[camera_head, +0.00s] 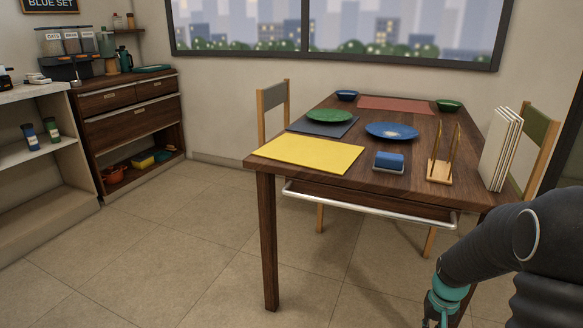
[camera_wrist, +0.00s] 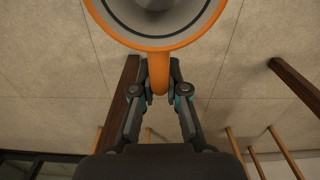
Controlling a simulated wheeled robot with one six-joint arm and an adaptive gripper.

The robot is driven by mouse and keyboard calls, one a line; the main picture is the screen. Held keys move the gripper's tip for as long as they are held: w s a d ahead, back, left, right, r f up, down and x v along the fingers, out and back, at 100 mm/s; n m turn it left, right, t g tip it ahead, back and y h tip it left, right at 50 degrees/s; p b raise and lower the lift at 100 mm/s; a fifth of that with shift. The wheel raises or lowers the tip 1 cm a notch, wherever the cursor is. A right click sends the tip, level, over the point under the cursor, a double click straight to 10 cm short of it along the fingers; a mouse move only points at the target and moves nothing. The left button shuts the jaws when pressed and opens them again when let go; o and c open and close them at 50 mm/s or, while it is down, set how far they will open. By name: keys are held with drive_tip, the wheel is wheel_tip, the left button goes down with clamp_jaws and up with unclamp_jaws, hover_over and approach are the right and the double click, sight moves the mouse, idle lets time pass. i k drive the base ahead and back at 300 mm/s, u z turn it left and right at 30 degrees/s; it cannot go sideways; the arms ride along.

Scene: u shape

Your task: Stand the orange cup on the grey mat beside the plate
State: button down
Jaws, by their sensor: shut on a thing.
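An orange cup (camera_wrist: 187,40) with a grey inside shows at the top of the wrist view, partly cut off by the frame. My gripper (camera_wrist: 160,82) is shut on its handle, and the cup hangs over floor tiles in that view. The cup is not visible in the head view, where only my arm and teal wrist show at the lower right. The dark grey mat (camera_head: 322,131) lies on the far left part of the table.
The wooden table (camera_head: 268,208) has a metal rail on its front edge. A yellow mat (camera_head: 306,154), blue plate (camera_head: 391,131), blue block (camera_head: 389,161), wooden rack (camera_head: 440,172) and white panels (camera_head: 499,150) occupy its near side. Chairs stand at both sides. Floor is open at left.

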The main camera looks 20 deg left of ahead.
sight(327, 131)
drive_tip(key=u, duration=2.9)
drive_tip(key=i, duration=3.55)
drive_tip(key=z, duration=4.1)
